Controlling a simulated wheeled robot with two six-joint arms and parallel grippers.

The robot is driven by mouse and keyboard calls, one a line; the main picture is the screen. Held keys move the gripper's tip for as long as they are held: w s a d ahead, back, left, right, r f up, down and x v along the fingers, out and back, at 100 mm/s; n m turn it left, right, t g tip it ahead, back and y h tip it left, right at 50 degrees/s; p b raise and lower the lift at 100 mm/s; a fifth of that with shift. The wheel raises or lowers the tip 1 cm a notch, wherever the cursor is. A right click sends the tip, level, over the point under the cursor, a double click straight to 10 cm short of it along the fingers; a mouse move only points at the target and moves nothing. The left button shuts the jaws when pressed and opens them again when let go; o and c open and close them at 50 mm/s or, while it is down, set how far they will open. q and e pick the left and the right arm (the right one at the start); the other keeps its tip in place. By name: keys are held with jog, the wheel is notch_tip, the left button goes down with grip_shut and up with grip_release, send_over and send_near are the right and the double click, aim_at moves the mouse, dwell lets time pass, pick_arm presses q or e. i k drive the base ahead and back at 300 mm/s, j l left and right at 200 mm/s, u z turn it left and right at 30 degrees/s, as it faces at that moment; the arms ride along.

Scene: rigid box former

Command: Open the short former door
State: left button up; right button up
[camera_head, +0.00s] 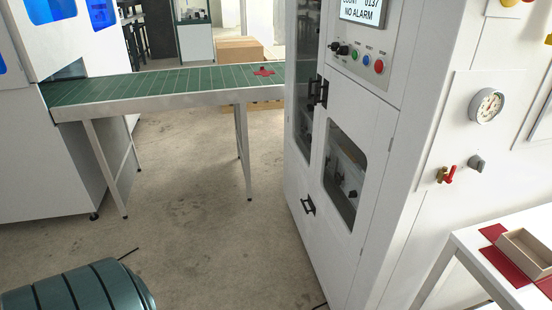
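The former is the tall white machine (410,160) right of centre. A lower door with a dark window (345,175) sits below its control panel and looks closed. A taller, narrow glazed door (304,85) is to its left, also looking closed. Two black handles (318,91) sit side by side near the seam between these doors. Another black handle (308,205) is lower on the front. I cannot tell for certain which handle belongs to the short door. Neither of my grippers is in view.
A green conveyor (160,85) on legs runs behind, with a red cross-shaped blank (264,71) on it. A dark green ribbed object (80,290) is at the lower left. A white table (490,270) with a tray (525,250) stands right. The floor before the former is clear.

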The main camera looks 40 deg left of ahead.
aim_at(368, 120)
jog(key=u, duration=0.85)
